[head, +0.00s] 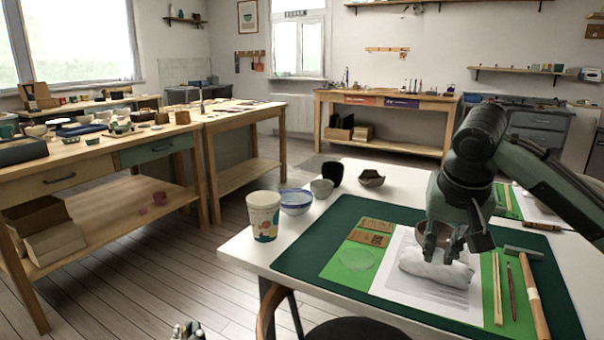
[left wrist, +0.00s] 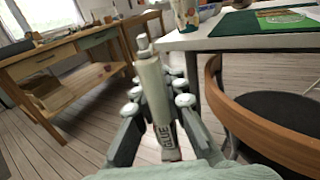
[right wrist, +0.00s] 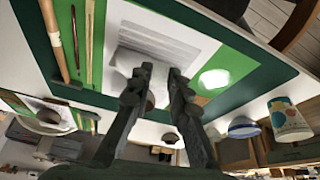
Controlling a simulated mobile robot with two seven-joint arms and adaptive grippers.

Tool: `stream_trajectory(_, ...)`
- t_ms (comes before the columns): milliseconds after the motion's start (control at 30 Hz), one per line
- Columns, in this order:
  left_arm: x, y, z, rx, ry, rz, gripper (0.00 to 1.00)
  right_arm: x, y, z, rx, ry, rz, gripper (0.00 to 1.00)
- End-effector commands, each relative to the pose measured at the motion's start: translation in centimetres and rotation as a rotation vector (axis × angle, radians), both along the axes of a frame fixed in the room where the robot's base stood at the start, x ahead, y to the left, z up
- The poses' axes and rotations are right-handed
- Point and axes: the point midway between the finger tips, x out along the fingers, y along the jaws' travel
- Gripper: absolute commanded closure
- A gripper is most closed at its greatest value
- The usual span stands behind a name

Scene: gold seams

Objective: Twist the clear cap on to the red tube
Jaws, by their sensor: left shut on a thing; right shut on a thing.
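My left gripper (left wrist: 160,100) is shut on a pale grey tube (left wrist: 152,88) marked GLUE, with a narrow whitish tip (left wrist: 143,45) at its upper end. The tube stands nearly upright in the left wrist view. In the head view this gripper (head: 187,330) is at the bottom edge, low beside the table. I see no red tube and cannot make out a separate clear cap.
A dark green mat (head: 310,248) covers the white table (head: 245,250). On it are a clear disc (head: 357,259), brown cards (head: 372,232), sticks (head: 497,285) and a hammer (head: 532,295). A paper cup (head: 263,216) and a blue-white bowl (head: 295,201) stand left. A chair (head: 355,330) is in front.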

Motion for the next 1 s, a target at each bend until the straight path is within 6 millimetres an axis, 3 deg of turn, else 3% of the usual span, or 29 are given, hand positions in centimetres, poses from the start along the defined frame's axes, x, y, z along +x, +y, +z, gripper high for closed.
stream_trajectory(100, 0.0, 0.0, 0.0, 0.000, 0.000, -0.001, 1.00, 0.0, 3.3, 0.1, 0.000, -0.001, 0.059, 0.91)
stream_trajectory(400, 0.0, 0.0, 0.0, 0.000, 0.000, -0.001, 1.00, -0.8, 10.0, -0.2, 0.000, 0.004, 0.183, 0.91)
stream_trajectory(800, 0.0, 0.0, 0.0, 0.000, 0.000, -0.001, 1.00, -4.7, 13.7, -7.2, 0.000, 0.005, 0.352, 0.91)
stream_trajectory(1000, 0.0, 0.0, 0.0, 0.000, 0.000, -0.001, 1.00, -6.8, 15.4, -9.5, 0.000, 0.003, 0.430, 0.91)
